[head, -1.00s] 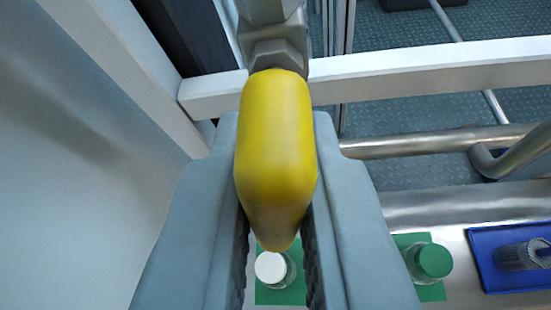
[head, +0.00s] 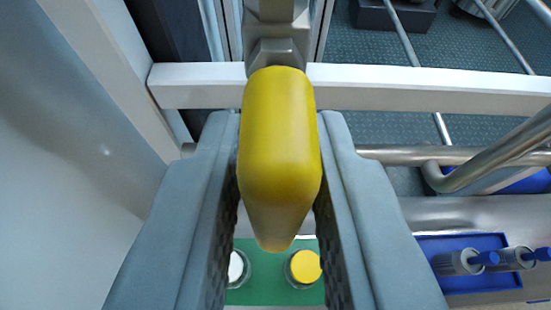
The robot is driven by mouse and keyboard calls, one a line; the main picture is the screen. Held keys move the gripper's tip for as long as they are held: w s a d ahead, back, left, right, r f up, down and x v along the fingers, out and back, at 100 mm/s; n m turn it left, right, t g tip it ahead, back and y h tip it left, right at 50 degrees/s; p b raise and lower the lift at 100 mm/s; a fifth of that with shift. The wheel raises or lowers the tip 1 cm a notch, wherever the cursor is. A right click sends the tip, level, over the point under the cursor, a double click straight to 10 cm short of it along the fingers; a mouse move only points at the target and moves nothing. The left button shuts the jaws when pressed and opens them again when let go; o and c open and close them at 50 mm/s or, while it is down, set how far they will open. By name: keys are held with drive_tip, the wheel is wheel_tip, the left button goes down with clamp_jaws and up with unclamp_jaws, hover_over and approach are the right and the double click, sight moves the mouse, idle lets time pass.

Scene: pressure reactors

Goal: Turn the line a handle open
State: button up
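The line a handle (head: 280,150) is a yellow, rounded lever seen nearly end-on in the middle of the view. It joins a grey metal valve fitting (head: 276,30) at the top. My gripper (head: 281,120) has one grey finger on each side of the handle. The fingers are spread, with dark ridged inner pads showing and gaps beside the handle's tapered lower end. The handle hides whether either fingertip touches it. Nothing in view marks whether the valve is open.
A white frame bar (head: 420,90) crosses behind the handle, with a white panel (head: 60,160) at left. Steel pipes (head: 480,165) run at right.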

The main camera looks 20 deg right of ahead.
drive_tip(key=shift+o, duration=1.1)
drive_tip(key=v, duration=1.7)
drive_tip(key=shift+s, duration=0.15)
